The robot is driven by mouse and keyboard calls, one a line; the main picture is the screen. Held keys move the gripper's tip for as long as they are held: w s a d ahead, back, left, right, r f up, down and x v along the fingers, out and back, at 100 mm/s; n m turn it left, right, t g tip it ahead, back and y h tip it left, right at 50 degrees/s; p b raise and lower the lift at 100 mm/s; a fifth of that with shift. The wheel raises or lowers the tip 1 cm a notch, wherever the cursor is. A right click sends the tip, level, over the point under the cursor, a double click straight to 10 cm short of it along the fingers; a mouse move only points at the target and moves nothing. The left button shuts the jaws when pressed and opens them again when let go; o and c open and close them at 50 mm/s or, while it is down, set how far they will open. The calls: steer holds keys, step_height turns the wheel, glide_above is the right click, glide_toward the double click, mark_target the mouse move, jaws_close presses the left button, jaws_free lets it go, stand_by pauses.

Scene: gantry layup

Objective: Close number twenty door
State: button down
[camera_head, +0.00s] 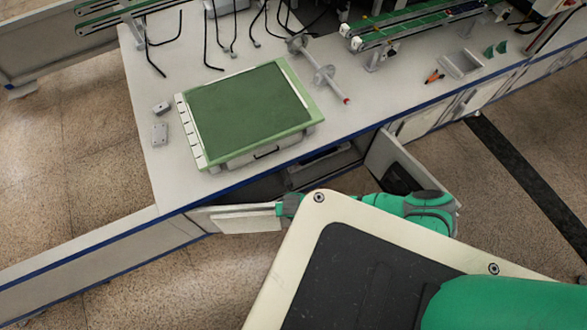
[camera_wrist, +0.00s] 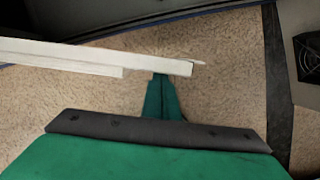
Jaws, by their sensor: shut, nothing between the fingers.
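Two cabinet doors stand open under the workbench, and no number is readable on either. The left door (camera_head: 242,219) is pale and swung outward. Its edge (camera_wrist: 95,58) runs across the wrist view from the left to near the middle. My gripper (camera_head: 283,207) is at the free end of this door. In the wrist view my green gripper (camera_wrist: 161,80) is shut and empty, with its tips at the door's end; I cannot tell whether they touch. The right door (camera_head: 383,157) stands open beyond my arm, which partly covers it.
The open cabinet (camera_head: 310,172) is dark inside, under the workbench (camera_head: 165,185) with its blue edge. A green-topped case (camera_head: 250,108) sits on the bench. A pale panel with a dark grille (camera_wrist: 303,45) is at the right of the wrist view. Speckled floor (camera_head: 90,180) lies open at left.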

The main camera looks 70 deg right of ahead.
steer(key=w+d+n, duration=0.1)
steer(key=w+d, duration=0.5)
steer(key=d, duration=0.3)
steer(key=shift+w+d, duration=0.2)
steer(key=shift+w, duration=0.15)
